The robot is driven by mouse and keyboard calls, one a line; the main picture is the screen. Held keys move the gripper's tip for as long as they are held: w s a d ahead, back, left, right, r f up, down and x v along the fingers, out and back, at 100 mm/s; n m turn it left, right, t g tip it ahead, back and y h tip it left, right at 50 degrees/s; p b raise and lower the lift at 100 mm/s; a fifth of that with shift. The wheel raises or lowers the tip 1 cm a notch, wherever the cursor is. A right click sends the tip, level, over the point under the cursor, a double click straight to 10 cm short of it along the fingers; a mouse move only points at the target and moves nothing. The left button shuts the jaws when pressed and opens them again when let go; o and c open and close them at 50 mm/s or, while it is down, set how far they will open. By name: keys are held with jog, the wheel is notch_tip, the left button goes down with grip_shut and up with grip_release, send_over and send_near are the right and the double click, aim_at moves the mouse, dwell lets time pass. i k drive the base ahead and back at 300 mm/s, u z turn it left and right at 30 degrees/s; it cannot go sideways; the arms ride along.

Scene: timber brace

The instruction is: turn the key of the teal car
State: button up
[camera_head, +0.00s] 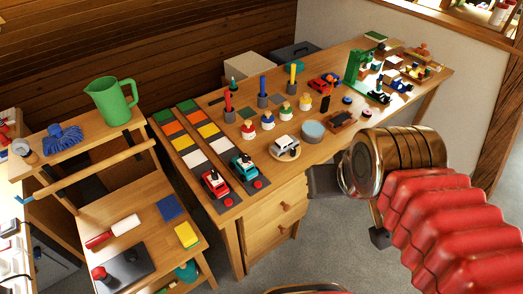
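The teal car (244,166) is a small toy car at the near left end of the long wooden workbench. It stands at the end of a lane of coloured tiles, with a red button (258,183) just in front of it. A dark part shows on its top, but it is too small to tell whether it is the key. My arm, with red bellows and a brass-coloured joint, fills the right of the view, well apart from the teal car. The fingers of my gripper cannot be made out.
A red car (216,183) stands close left of the teal car, with its own red button (228,202). Peg figures and upright coloured rods stand behind. A wooden cart (120,192) is at left; grey floor lies in front.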

aim_at(244, 158)
jog(key=z, duration=0.4)
jog(key=k, duration=1.05)
jog(key=u, duration=1.4)
jog(key=i, duration=1)
jog(key=u, duration=0.05)
